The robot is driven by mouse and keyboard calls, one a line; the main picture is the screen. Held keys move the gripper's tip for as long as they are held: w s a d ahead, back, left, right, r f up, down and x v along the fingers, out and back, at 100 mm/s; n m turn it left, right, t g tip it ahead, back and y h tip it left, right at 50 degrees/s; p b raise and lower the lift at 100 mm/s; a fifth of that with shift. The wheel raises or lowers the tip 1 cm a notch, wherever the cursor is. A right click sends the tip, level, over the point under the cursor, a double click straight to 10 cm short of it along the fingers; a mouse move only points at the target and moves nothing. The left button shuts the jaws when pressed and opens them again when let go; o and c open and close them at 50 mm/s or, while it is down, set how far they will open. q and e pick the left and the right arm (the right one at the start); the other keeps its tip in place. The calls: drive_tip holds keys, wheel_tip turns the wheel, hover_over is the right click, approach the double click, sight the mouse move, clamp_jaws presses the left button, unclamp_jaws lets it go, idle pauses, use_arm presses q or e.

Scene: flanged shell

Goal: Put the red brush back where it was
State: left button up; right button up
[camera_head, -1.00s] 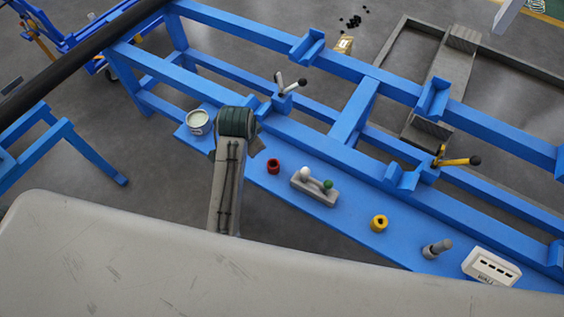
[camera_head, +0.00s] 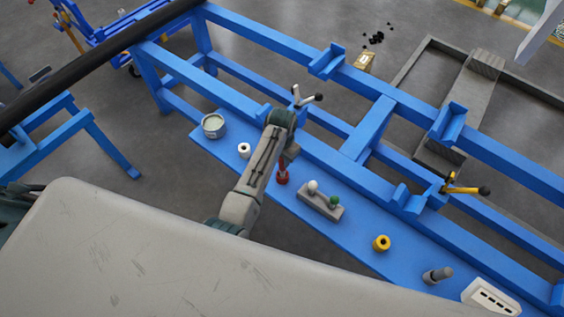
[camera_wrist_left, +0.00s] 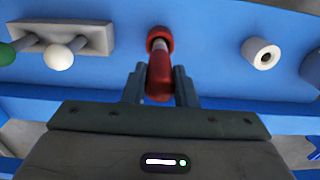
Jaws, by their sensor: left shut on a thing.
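The red brush (camera_wrist_left: 160,80) is between the fingers of my left gripper (camera_wrist_left: 160,92), which is shut on its red handle. Its grey part points toward the red holder (camera_wrist_left: 159,38), a short ring-like cup on the blue shelf. In the head view the brush (camera_head: 283,163) stands roughly upright over the red holder (camera_head: 282,179), beneath my left gripper (camera_head: 287,156). The brush's lower end meets or overlaps the holder in both views; I cannot tell how deep it sits. My right gripper is not in view.
The blue shelf (camera_head: 350,235) also carries a white holder (camera_head: 244,150), a tin (camera_head: 214,126), a grey block with white and green knobs (camera_head: 320,201), a yellow ring (camera_head: 381,243) and a grey peg (camera_head: 437,274). Blue frame rails (camera_head: 330,158) run behind.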

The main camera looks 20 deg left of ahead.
use_arm(q)
wheel_tip(320, 180, down, 3)
drive_tip(key=shift+r, duration=0.15)
drive_tip(key=o, duration=1)
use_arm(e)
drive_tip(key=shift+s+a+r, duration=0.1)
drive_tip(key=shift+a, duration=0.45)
use_arm(q)
drive_tip(key=shift+r, duration=0.25)
wheel_tip(320, 180, up, 12)
drive_tip(key=shift+f+b, duration=0.2)
drive_tip(key=shift+b, duration=0.3)
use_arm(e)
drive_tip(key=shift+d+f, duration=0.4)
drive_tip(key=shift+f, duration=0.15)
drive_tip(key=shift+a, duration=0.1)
